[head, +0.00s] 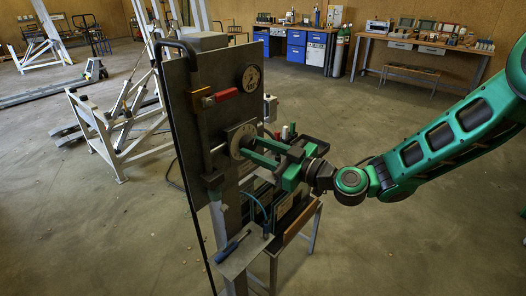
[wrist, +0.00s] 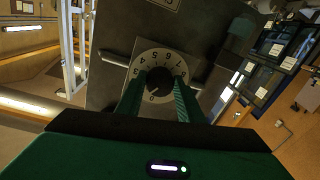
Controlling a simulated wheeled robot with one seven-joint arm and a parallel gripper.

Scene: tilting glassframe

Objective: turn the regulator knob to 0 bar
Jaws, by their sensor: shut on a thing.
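The regulator knob (wrist: 159,77) is dark and round, at the centre of a pale numbered dial plate (wrist: 146,60) on the upright panel. In the wrist view my gripper (wrist: 158,86) has one green finger on each side of the knob and is shut on it. A small pale mark on the knob's lower left side lies near the 0 at the bottom of the dial; its exact alignment is hard to tell. In the head view the dial plate (head: 232,133) shows beside my gripper (head: 247,148), and the fingers hide most of the knob.
A round gauge (head: 249,78) and a red-handled valve (head: 226,94) sit above the dial on the panel (head: 185,115). A small shelf (head: 240,256) below holds a blue-handled screwdriver (head: 232,247). Workbenches (head: 425,45) stand at the back. The floor at front right is clear.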

